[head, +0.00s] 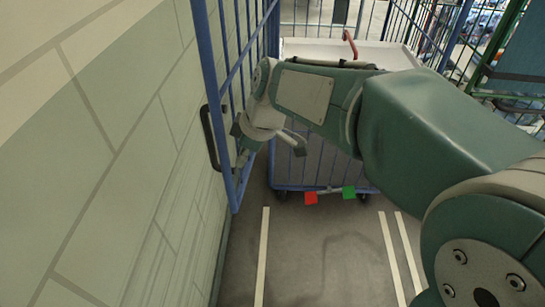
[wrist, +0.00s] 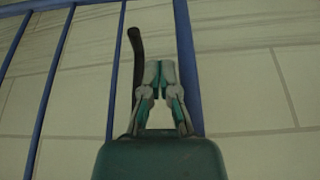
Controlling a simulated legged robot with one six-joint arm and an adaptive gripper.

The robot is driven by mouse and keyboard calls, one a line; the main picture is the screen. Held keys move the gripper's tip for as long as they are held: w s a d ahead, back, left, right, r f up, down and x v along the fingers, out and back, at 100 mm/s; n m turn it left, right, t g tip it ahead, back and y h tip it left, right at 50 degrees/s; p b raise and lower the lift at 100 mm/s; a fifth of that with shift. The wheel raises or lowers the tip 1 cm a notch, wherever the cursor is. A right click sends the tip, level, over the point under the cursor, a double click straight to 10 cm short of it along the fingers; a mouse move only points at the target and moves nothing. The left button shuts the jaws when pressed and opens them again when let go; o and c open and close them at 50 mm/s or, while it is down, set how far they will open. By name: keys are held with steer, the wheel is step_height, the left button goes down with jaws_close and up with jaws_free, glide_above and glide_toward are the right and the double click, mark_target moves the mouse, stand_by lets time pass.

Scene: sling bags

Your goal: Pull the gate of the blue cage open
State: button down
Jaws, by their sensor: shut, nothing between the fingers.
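The blue cage (head: 312,172) stands ahead in the head view, partly hidden behind my arm. Its blue barred gate (head: 228,70) stands swung out toward me on the left, along the wall. A black handle (head: 209,138) is on the gate's near edge; it also shows in the wrist view (wrist: 137,60). My gripper (head: 243,158) is at the gate's near lower part, close to the handle. In the wrist view my gripper (wrist: 159,72) is shut and empty, between the handle and a thick blue bar (wrist: 186,70). Whether it touches the bar, I cannot tell.
A tiled wall (head: 100,150) runs close along the left, behind the gate. A green-framed cage (head: 500,45) stands at right. The floor (head: 325,260) in front is clear, with white lines.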

steer(key=a+m, duration=0.1)
steer(key=a, duration=0.6)
steer(key=shift+w+a, duration=0.3)
steer(key=shift+w, duration=0.05)
